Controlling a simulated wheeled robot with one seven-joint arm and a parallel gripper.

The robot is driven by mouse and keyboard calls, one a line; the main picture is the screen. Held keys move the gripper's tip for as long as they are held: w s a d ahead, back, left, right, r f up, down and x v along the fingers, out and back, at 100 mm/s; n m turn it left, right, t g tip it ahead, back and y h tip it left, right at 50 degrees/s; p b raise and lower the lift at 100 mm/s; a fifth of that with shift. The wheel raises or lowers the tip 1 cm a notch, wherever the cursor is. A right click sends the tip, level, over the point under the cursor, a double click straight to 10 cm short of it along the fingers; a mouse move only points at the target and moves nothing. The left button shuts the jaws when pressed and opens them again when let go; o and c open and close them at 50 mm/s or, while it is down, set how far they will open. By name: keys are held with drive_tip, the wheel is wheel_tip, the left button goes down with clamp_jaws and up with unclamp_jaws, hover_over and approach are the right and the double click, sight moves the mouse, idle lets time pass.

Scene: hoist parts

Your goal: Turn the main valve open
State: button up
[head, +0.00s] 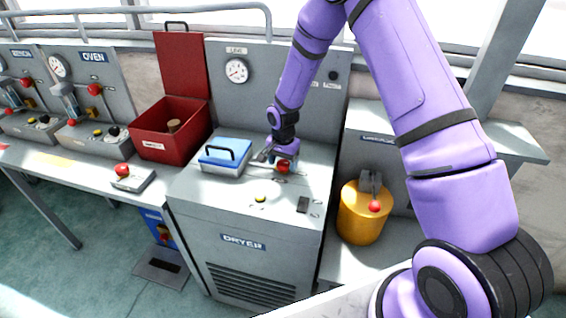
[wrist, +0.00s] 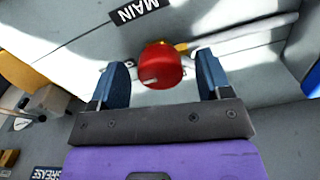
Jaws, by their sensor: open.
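The main valve shows in the wrist view as a round red knob (wrist: 160,66) just below a black label (wrist: 139,9) reading MAIN. The knob has a small pale mark on its lower edge. In the head view a red knob (head: 283,168) sits on top of the dryer cabinet, partly hidden by my gripper (head: 281,156). In the wrist view my gripper (wrist: 160,60) is open, with one blue finger on each side of the knob. A gap shows between the knob and each finger. I cannot tell whether the fingertips reach the knob's height.
A blue-lidded box (head: 225,155) stands left of my gripper on the dryer cabinet (head: 240,220). A red open box (head: 160,144) stands farther left. A yellow canister (head: 362,217) with a red knob is at the right. A pressure gauge (head: 236,71) is on the panel behind.

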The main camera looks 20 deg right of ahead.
drive_tip(key=shift+f, duration=0.1)
drive_tip(key=c, duration=0.9)
drive_tip(key=shift+n, duration=0.4)
drive_tip(key=n, duration=0.3)
drive_tip(key=shift+n, duration=0.4)
drive_tip(key=n, duration=0.4)
drive_tip(key=shift+n, duration=0.3)
drive_tip(key=n, duration=0.4)
drive_tip(key=shift+d, duration=0.1)
drive_tip(key=n, duration=0.4)
drive_tip(key=shift+n, duration=0.3)
